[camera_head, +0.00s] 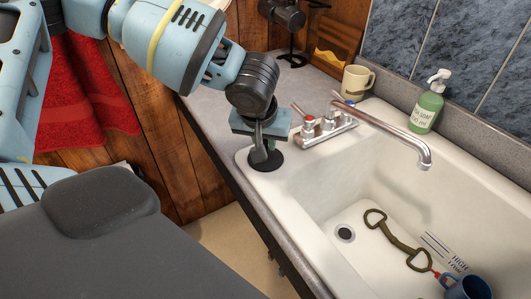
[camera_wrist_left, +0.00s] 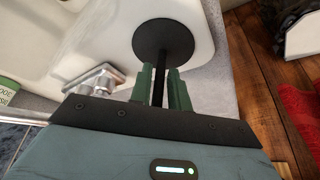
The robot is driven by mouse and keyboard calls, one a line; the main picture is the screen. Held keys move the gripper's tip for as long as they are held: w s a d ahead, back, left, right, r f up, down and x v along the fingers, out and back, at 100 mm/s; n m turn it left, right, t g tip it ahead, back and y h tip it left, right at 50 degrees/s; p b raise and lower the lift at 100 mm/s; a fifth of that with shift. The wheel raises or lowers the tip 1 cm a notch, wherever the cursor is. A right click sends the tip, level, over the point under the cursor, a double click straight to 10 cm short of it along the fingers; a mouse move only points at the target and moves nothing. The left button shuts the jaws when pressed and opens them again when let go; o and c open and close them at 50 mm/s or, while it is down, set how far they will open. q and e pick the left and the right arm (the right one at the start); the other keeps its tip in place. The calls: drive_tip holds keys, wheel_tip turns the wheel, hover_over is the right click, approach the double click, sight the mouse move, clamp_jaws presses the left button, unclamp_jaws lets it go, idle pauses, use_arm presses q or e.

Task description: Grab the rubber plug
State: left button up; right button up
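The rubber plug (camera_head: 273,163) is a black round disc with an upright stem, at the near left corner of the sink rim. It also shows in the left wrist view (camera_wrist_left: 163,35), its stem running between the fingers. My left gripper (camera_head: 262,143) points down over the plug. In the left wrist view its green fingers (camera_wrist_left: 160,88) sit close against both sides of the stem and look shut on it. I cannot tell whether the disc touches the rim. My right gripper is not in view.
The white sink (camera_head: 380,185) has a chrome faucet (camera_head: 385,128) at its back. A soap bottle (camera_head: 427,108) and a cream mug (camera_head: 356,82) stand behind. Red towels (camera_head: 85,100) hang at left.

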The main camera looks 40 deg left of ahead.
use_arm(q)
clamp_jaws()
drive_tip(key=shift+r, duration=0.1)
wheel_tip(320, 180, up, 10)
drive_tip(key=shift+f, duration=0.1)
